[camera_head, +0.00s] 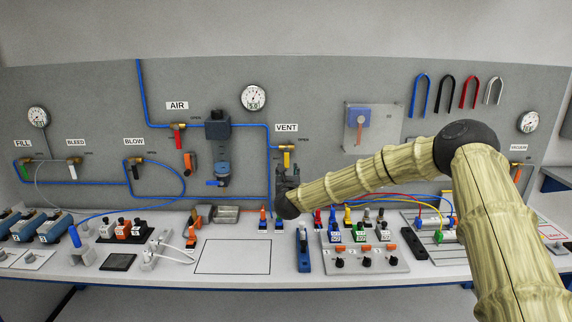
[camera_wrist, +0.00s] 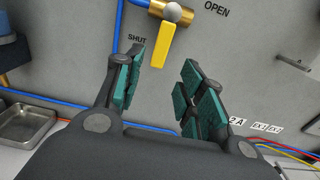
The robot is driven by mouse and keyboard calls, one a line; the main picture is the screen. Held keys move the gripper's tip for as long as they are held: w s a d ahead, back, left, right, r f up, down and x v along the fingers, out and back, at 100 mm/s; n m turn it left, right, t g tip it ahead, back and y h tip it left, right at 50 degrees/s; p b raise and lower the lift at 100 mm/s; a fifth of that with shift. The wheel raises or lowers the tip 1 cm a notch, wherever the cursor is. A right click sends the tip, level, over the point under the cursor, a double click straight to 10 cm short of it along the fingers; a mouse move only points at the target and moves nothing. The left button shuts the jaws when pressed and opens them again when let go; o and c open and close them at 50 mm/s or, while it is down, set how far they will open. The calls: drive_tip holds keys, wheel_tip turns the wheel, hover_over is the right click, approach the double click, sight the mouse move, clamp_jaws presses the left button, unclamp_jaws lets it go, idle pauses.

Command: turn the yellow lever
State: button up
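The yellow lever (camera_head: 287,159) hangs down from a brass valve under the VENT label on the back panel. In the wrist view the yellow lever (camera_wrist: 162,46) hangs from the brass valve body (camera_wrist: 172,11), tilted slightly, with SHUT printed to its left and OPEN to its upper right. My gripper (camera_head: 287,177) is just below the lever in the head view. In the wrist view my gripper (camera_wrist: 162,72) is open, with green pads on both fingers and nothing between them. The lever appears beyond the fingertips, in line with the gap; contact is not visible.
A blue pipe (camera_head: 269,150) runs down beside the valve. The AIR valve with a red lever (camera_head: 178,140) and a blue regulator (camera_head: 222,172) are to the left. A grey metal tray (camera_wrist: 25,122) lies below left.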

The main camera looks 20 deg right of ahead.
sight(287, 165)
drive_tip(key=shift+p+x, duration=1.1)
drive_tip(key=shift+x, duration=2.4)
drive_tip(key=shift+a, duration=0.1)
clamp_jaws()
